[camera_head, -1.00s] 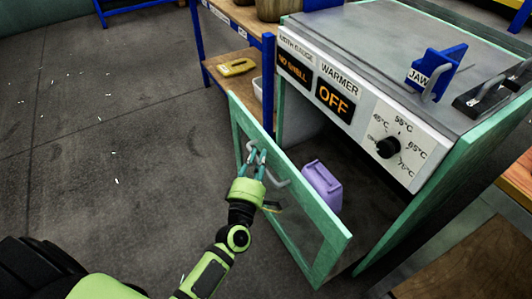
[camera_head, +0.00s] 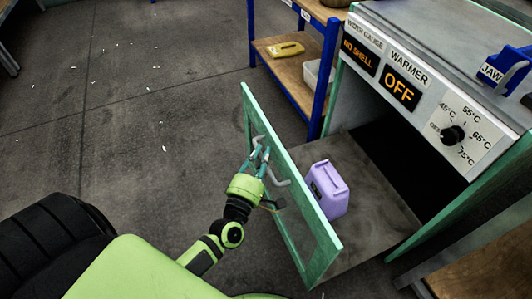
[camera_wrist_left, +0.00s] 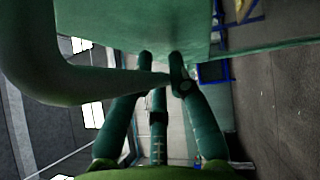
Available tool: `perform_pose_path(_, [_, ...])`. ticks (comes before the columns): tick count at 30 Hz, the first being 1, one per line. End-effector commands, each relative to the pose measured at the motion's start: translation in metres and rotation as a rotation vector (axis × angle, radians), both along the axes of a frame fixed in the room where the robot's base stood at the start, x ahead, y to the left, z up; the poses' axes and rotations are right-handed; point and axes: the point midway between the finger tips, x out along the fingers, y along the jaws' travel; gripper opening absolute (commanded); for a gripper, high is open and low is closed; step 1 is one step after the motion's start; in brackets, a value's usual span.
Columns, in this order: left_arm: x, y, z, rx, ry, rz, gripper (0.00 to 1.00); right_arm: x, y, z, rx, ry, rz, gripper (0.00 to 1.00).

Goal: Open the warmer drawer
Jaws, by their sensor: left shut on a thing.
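The warmer drawer has a green-framed front panel (camera_head: 318,230) with a curved grey handle (camera_head: 272,172). It stands well out from the warmer cabinet (camera_head: 440,95), with its grey floor (camera_head: 375,235) showing behind the front. A purple container (camera_head: 327,188) stands upright on that floor. My left gripper (camera_head: 259,160) is at the outer side of the front, shut on the handle. In the left wrist view the handle (camera_wrist_left: 45,85) curves in close from the left, and the fingers (camera_wrist_left: 163,75) close around its end. My right gripper is not in view.
The cabinet carries an OFF display (camera_head: 400,90) and a temperature knob (camera_head: 453,135). A blue-framed shelf (camera_head: 325,80) with a yellow object (camera_head: 286,49) and a pale bin (camera_head: 318,74) stands behind the drawer. The floor at left is open.

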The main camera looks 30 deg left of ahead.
Motion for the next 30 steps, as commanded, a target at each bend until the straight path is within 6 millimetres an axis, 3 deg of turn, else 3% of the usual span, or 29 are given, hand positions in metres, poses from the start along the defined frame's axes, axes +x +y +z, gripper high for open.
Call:
perform_pose_path(10, [-0.001,0.000,-0.001,-0.005,0.001,-0.001,0.00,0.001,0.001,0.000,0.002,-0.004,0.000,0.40])
perform_pose_path(11, [-0.001,0.000,-0.001,-0.005,0.001,-0.001,0.26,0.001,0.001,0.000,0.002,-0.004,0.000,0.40])
perform_pose_path(12, [-0.001,0.000,-0.001,-0.004,0.001,-0.001,0.42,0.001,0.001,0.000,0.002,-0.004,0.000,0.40])
perform_pose_path(23, [-0.002,0.000,-0.001,-0.001,0.002,-0.001,0.43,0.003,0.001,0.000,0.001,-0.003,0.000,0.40])
perform_pose_path(30, [-0.034,-0.004,-0.007,0.001,0.006,-0.003,0.43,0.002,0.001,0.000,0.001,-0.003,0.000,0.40])
